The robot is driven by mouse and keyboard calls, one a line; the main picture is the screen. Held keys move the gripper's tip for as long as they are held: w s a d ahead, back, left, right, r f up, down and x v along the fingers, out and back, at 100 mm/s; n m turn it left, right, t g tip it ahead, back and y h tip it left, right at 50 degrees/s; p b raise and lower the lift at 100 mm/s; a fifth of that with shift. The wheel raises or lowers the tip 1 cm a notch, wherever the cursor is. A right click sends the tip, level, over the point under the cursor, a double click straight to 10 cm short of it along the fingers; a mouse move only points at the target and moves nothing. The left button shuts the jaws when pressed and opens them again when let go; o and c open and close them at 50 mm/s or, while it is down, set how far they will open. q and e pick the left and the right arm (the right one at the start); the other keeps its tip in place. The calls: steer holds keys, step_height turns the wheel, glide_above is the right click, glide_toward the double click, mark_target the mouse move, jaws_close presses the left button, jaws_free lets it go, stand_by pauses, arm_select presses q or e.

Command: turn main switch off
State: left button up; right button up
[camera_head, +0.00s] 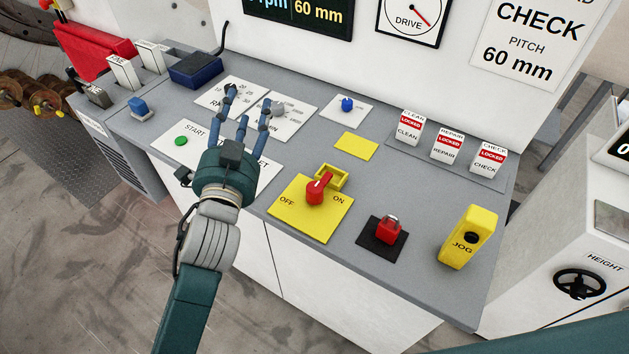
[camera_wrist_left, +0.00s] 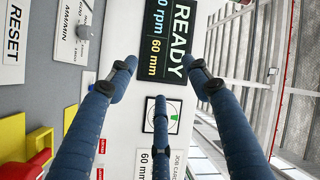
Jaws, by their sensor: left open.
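The main switch is a red rotary handle (camera_head: 318,190) on a yellow plate (camera_head: 300,224) marked OFF on the left and ON on the right. The handle slants up and to the right, with a yellow bracket (camera_head: 333,174) behind it. My left gripper (camera_head: 247,104) is open and empty, left of and beyond the switch, its fingers pointing away over the panel. It does not touch the switch. In the left wrist view its fingers (camera_wrist_left: 160,85) are spread, and part of the yellow plate (camera_wrist_left: 12,135) shows at lower left. My right gripper is out of view.
A red padlock (camera_head: 389,230) on a black plate and a yellow JOG box (camera_head: 468,237) stand right of the switch. Several locked tags stand behind. Left lie a green START button (camera_head: 181,140) and labelled dials. An upright white panel (camera_head: 290,65) backs the console.

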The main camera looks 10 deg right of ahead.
arm_select(q)
steer(key=s+d+r+m+g+h, duration=0.1)
steer(key=s+d+r+m+h, duration=0.1)
steer(key=d+r+m+h, duration=0.65)
steer(key=s+d+r+m+g+h, duration=0.1)
steer(key=s+d+r+m+h, duration=0.2)
steer(key=d+r+m+h, duration=0.55)
steer(key=s+d+f+m+g, duration=0.1)
steer(key=s+d+m+g, duration=0.65)
steer(key=m+g, duration=0.35)
steer(key=s+d+f+m+g, duration=0.1)
steer(key=s+d+m+g, duration=0.5)
steer(key=d+m+g, duration=0.5)
steer(key=m+t+y, duration=0.5)
steer(key=m+y, duration=0.6)
steer(key=y, duration=0.9)
glide_above(315, 187)
step_height(315, 187, down, 18)
step_height(315, 187, down, 9)
steer(key=p, duration=0.3)
steer(key=shift+a+f+p, duration=0.1)
steer(key=shift+p, duration=0.3)
steer(key=shift+f, duration=0.75)
